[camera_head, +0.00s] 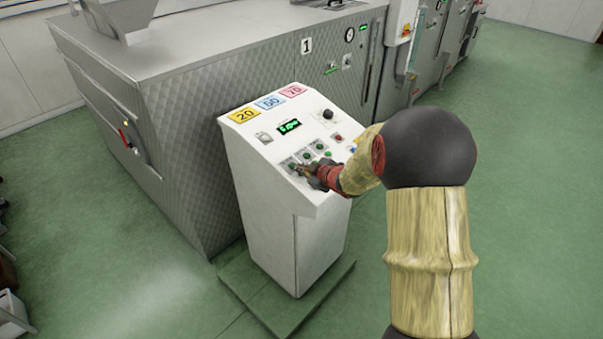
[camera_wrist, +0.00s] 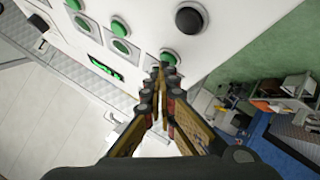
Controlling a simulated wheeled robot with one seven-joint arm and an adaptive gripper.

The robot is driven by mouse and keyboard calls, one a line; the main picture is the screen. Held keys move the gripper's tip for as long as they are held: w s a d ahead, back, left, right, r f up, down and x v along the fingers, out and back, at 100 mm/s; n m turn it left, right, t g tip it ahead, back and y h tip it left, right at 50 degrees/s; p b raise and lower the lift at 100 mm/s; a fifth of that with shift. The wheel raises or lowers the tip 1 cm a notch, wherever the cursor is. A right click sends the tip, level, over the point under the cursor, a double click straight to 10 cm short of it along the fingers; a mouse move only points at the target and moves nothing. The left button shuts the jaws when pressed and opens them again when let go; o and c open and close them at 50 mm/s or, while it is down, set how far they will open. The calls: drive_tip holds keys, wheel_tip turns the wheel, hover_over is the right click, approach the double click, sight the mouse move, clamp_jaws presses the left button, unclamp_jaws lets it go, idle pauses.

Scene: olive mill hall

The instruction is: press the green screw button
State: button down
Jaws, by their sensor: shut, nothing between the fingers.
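The white control console (camera_head: 272,200) has several green buttons on its sloped top, among them one green button (camera_head: 319,146). Their labels are too small to read, so I cannot tell which is the screw button. My gripper (camera_head: 299,168) is at the lower left part of the button panel, its fingers closed together and empty. In the wrist view my gripper (camera_wrist: 163,68) has its tips right at a green button (camera_wrist: 169,57), partly covering it. I cannot tell whether they touch. Other green buttons (camera_wrist: 118,28) show up and left of the tips.
A black knob (camera_wrist: 189,19) sits close to the fingertips. A green-lit display (camera_head: 289,126) and yellow, blue and pink labels (camera_head: 269,102) are higher on the console. A large steel machine (camera_head: 200,110) stands behind. Green floor (camera_head: 520,200) is open at right.

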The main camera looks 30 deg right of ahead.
drive_tip(key=shift+s+d+r+p, duration=0.1)
drive_tip(key=shift+s+r+p, duration=0.05)
drive_tip(key=shift+r+p, duration=0.45)
drive_tip(key=r+p, duration=0.2)
drive_tip(key=s+r+p, duration=0.1)
drive_tip(key=r+p, duration=0.1)
drive_tip(key=r, duration=0.1)
drive_tip(key=shift+s+d, duration=0.2)
idle(0.7)
